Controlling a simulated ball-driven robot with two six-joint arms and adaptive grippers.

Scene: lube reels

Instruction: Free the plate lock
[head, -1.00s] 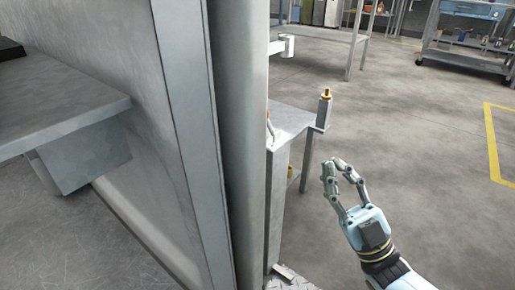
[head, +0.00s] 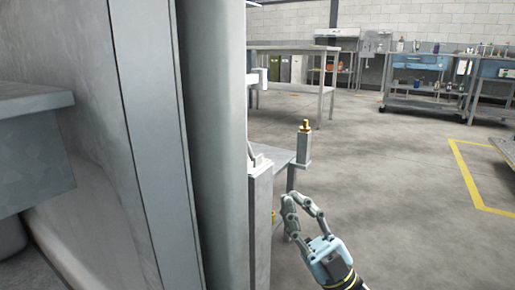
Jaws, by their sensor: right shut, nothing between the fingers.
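My right gripper (head: 292,203) is at the lower middle of the head view, shut and empty, its fingertips close together and pointing up and left. It appears beside a grey metal stand (head: 262,190), and I cannot tell whether they touch. A small grey post with a brass-coloured top (head: 304,143) rises at the stand's right corner, above the gripper in the picture. I cannot make out which part is the plate lock. My left gripper is not in view.
A tall grey column (head: 212,120) and a metal panel (head: 125,150) block the left side. A grey ledge (head: 35,98) juts out at far left. Workbenches (head: 300,50) and carts (head: 425,90) stand at the back. The floor (head: 400,190) at right is open.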

